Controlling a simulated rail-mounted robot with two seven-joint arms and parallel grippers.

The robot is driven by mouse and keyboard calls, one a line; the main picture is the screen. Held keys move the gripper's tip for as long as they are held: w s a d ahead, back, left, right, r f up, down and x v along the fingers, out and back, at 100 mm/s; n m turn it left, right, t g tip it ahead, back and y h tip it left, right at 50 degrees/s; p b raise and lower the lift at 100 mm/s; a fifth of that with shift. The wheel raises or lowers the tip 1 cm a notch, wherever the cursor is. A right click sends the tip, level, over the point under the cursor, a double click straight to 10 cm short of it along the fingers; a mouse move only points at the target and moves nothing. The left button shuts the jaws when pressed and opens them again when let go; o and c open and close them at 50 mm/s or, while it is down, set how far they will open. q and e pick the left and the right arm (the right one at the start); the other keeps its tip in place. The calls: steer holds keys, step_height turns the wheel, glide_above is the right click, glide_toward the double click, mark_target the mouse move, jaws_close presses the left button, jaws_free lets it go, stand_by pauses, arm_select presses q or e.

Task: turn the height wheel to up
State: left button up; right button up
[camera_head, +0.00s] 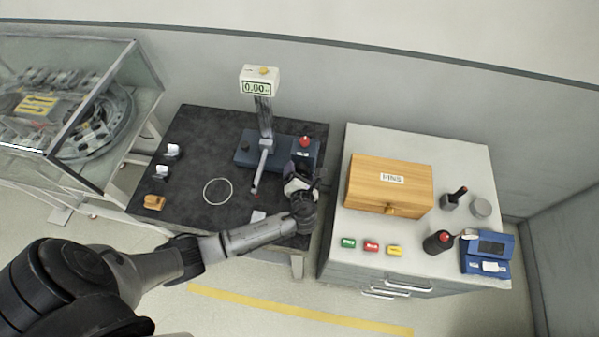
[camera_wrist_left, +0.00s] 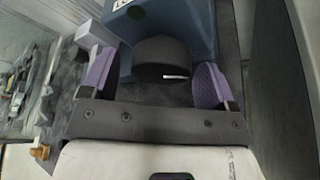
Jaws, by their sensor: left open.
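The height gauge stands on the dark mat, with a blue base (camera_head: 247,157), an upright post and a display (camera_head: 257,87) reading 0.00. My left gripper (camera_head: 300,180) is at the right front of the blue base. In the left wrist view the height wheel (camera_wrist_left: 162,55) is a dark, rounded knob with a small white mark, in front of the blue base (camera_wrist_left: 178,18). My left gripper (camera_wrist_left: 155,78) is open there, its purple pads on either side of the wheel with gaps visible. The head view does not show the wheel clearly; the gripper covers that area. My right gripper is not in view.
A red button (camera_head: 305,141) sits on the base. A thin ring (camera_head: 217,191) lies on the mat. To the right, a cabinet holds a wooden PINS box (camera_head: 389,185), colored tags and a blue device (camera_head: 486,251). A glass-cased machine (camera_head: 70,100) stands left.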

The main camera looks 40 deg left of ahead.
arm_select(q)
steer(key=shift+w+a+f, duration=0.15)
steer(key=shift+w+a, duration=0.15)
steer(key=shift+c, duration=0.3)
